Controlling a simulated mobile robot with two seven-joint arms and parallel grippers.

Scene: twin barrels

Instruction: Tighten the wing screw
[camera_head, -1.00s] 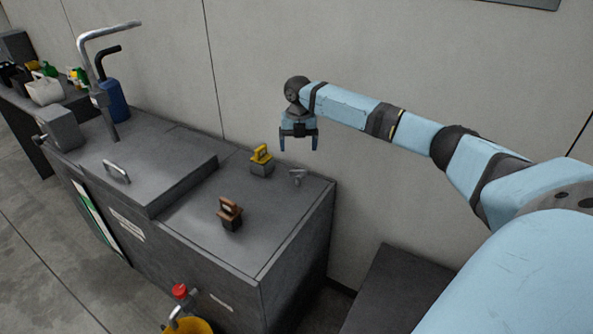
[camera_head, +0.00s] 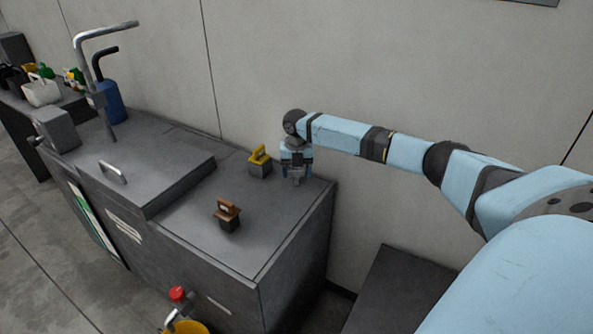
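The wing screw (camera_head: 295,180) is a small grey metal piece on the far right corner of the grey cabinet top. My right gripper (camera_head: 296,172) points down right at the screw and hides its upper part. The fingers overlap the screw in this view; I cannot tell whether they touch it or how wide they are apart. My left gripper is not in view.
A yellow-handled block (camera_head: 260,161) stands just left of the screw, close to my gripper. A brown-handled block (camera_head: 228,214) stands nearer the front. A raised lid with a metal handle (camera_head: 112,171) fills the cabinet's left part. The wall (camera_head: 400,60) is close behind.

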